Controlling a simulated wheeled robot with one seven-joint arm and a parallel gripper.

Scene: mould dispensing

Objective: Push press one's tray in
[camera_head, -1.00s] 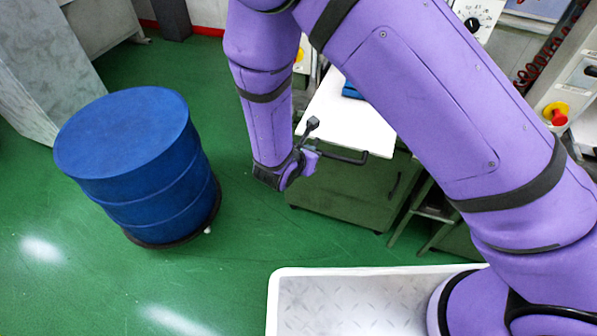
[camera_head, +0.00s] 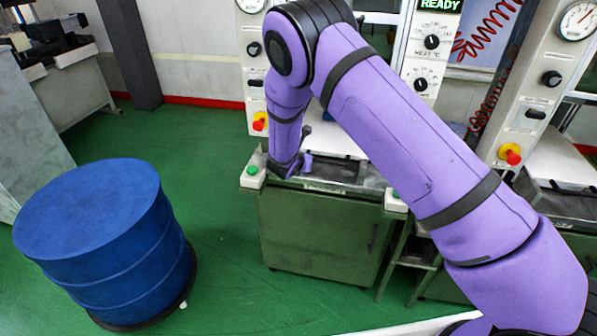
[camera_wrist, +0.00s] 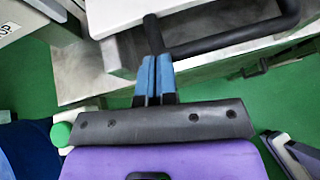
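Press one's tray is a pale plate (camera_head: 335,139) at the front of the middle press, partly hidden behind my arm. In the wrist view its pale front edge (camera_wrist: 112,17) spans the top, with a black bar handle (camera_wrist: 225,40) standing out from it. My gripper (camera_wrist: 157,62) has its two blue fingers close together, with only a thin dark line between them. Their tips meet the handle's left corner, and I see nothing gripped between them. In the head view my gripper (camera_head: 288,170) is low at the press front, its fingers too small to make out.
A blue drum (camera_head: 95,240) stands on the green floor at left. A green cabinet (camera_head: 320,238) is under the press. Button boxes (camera_head: 253,172) flank its front. Another press (camera_head: 545,80) stands at right. The floor between drum and cabinet is clear.

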